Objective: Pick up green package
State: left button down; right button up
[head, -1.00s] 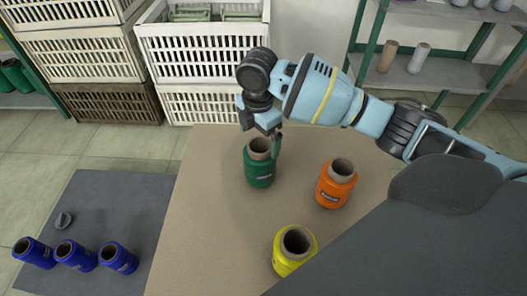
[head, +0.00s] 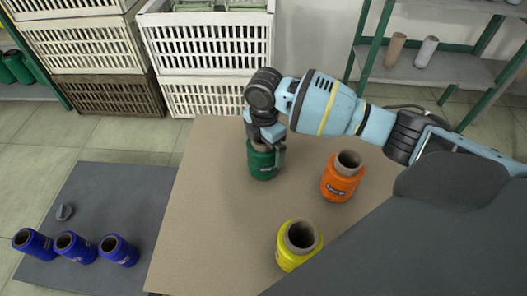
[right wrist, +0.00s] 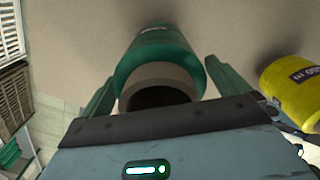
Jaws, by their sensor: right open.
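The green package (head: 263,164) is a green spool with a brown core, standing upright on the brown table top. My right gripper (head: 266,146) is over its top in the head view. In the right wrist view the open right gripper (right wrist: 160,92) has one finger on each side of the green package (right wrist: 157,52), around its upper end. Whether the fingers touch it I cannot tell. My left gripper is not in view.
An orange package (head: 345,177) and a yellow package (head: 298,246) stand on the brown table (head: 215,215). White crates (head: 205,45) are stacked behind.

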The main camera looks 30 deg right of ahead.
jog(key=c, duration=1)
jog(key=shift+r, duration=0.1)
